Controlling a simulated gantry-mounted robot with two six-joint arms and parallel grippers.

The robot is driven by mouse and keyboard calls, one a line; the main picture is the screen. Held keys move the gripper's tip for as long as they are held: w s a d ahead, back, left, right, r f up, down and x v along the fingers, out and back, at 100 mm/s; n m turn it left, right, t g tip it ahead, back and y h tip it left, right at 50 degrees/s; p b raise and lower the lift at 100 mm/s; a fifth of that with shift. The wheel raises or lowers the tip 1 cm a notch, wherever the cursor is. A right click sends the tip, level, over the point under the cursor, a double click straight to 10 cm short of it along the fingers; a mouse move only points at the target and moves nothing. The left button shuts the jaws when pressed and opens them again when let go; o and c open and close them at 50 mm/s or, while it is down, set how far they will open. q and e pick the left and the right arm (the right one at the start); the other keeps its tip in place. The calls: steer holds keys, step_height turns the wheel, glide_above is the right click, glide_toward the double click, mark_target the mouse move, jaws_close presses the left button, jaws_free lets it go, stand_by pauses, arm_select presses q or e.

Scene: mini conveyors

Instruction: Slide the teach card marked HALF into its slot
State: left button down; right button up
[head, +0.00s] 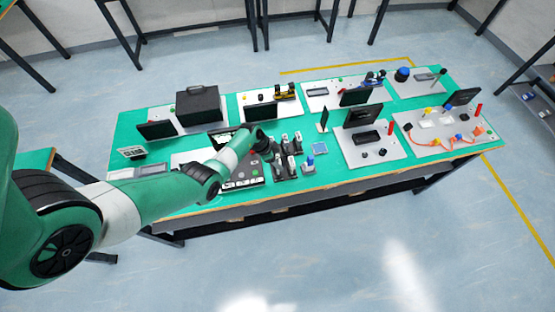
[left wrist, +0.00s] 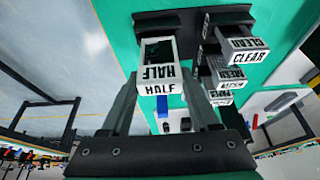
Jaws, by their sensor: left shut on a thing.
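The teach card marked HALF (left wrist: 158,74) is a white block with black lettering and a dark green face, between the fingertips of my left gripper (left wrist: 158,92) in the left wrist view. The gripper is shut on it. The card's far end is close to a black holder bar (left wrist: 180,20); I cannot tell whether it sits in it. In the head view my left gripper (head: 262,143) is over the green table beside the group of upright cards (head: 285,157), and the HALF card cannot be made out there. My right gripper is not in view.
A card marked CLEAR (left wrist: 246,52) and other white lettered cards (left wrist: 228,76) stand in black holders close to the right finger. A dark box (head: 198,104) and small conveyor stations (head: 370,140) occupy the table (head: 335,170). A blue-topped button (head: 309,162) is near the cards.

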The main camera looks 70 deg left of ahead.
arm_select(q)
steer(key=shift+f+b, duration=1.35)
steer(key=shift+f, duration=0.45)
steer(key=shift+c, duration=0.2)
jaws_free()
steer(key=p+v, duration=0.7)
steer(key=v, duration=0.4)
steer(key=shift+r, duration=0.3)
